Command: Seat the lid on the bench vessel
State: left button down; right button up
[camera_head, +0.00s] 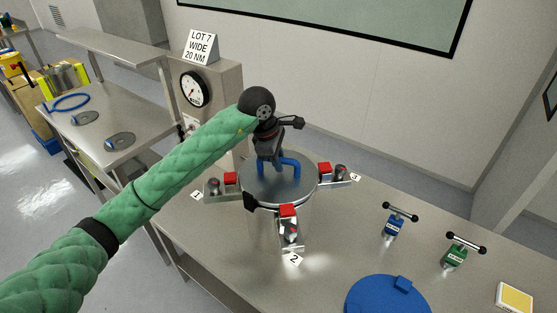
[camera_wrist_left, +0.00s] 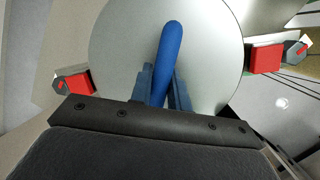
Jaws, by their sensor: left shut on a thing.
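The bench vessel (camera_head: 270,222) stands on the steel bench, a clear-looking cylinder with red-and-metal clamps around its rim. The grey metal lid (camera_head: 252,184) lies level at the vessel's top; whether it touches the rim all round I cannot tell. My left gripper (camera_head: 272,162) points down over the lid and is shut on its blue handle (camera_head: 291,163). In the left wrist view the two fingers (camera_wrist_left: 162,88) flank the blue handle (camera_wrist_left: 171,45), with the round lid (camera_wrist_left: 115,50) beneath. My right gripper is not in view.
Clamps numbered 1, 2 (camera_head: 289,228) and 3 (camera_head: 334,174) stick out around the vessel. A gauge box (camera_head: 205,90) stands behind left.

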pick_arm(q)
jog(key=shift+r, duration=0.15)
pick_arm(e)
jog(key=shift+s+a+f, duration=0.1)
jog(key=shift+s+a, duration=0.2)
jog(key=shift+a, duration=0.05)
pick_arm(q)
jog(key=shift+f+b, duration=0.25)
jog(key=shift+b, duration=0.05)
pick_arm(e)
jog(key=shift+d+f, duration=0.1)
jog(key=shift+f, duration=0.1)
